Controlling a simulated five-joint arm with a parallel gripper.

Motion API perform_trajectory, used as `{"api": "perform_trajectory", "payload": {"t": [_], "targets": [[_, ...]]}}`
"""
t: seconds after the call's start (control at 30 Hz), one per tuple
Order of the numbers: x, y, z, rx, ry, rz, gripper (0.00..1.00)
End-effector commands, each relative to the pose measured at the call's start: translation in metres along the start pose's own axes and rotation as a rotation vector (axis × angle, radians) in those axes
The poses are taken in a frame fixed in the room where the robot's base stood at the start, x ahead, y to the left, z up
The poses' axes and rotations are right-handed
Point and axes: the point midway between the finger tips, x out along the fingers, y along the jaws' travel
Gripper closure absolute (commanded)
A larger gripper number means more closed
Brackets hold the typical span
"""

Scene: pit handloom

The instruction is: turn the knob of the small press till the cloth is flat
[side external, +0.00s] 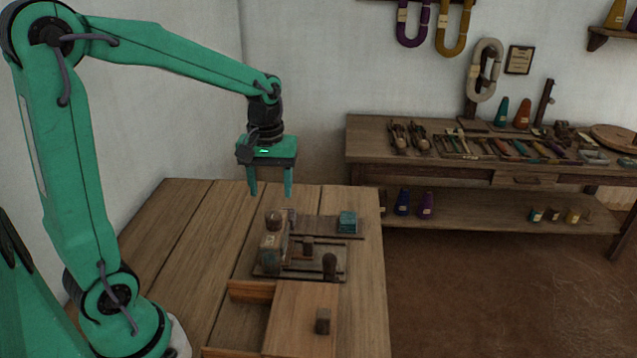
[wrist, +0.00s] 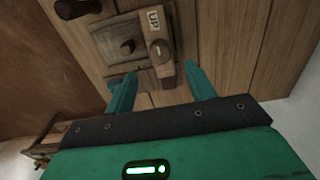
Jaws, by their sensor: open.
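The small press (side external: 270,255) is a worn wooden block on a dark base plate on the near table. A rounded knob (side external: 273,218) tops it. In the wrist view the block shows an "UP" label (wrist: 154,18), with a round knob part (wrist: 160,52) below it. My gripper (side external: 270,194) is open and empty, pointing down above the knob, apart from it. In the wrist view my fingers (wrist: 162,88) stand either side of the block's lower end. A small teal folded piece (side external: 347,222) lies on a board right of the press; I cannot tell whether it is the cloth.
A dark upright peg (side external: 330,266) stands on the base plate's right. In front is an open wooden box (side external: 240,315) with a lid (side external: 295,300) bearing a small block handle (side external: 322,320). The table's left side is clear. A cluttered bench (side external: 440,165) stands behind, right.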

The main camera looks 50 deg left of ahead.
Motion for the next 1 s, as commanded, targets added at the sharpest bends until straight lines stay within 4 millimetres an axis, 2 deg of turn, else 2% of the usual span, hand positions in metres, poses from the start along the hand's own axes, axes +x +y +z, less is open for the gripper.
{"api": "perform_trajectory", "payload": {"t": [0.5,0.7,0.93,0.97,1.0], "targets": [[0.059,0.0,0.001,0.001,-0.002,-0.001,0.45],[0.067,0.0,0.001,0.001,-0.001,-0.001,0.45],[0.068,0.0,0.001,0.001,-0.001,0.0,0.45],[0.068,0.0,0.001,0.001,-0.001,0.0,0.47],[0.068,0.0,0.001,0.001,0.0,0.0,0.55]]}}
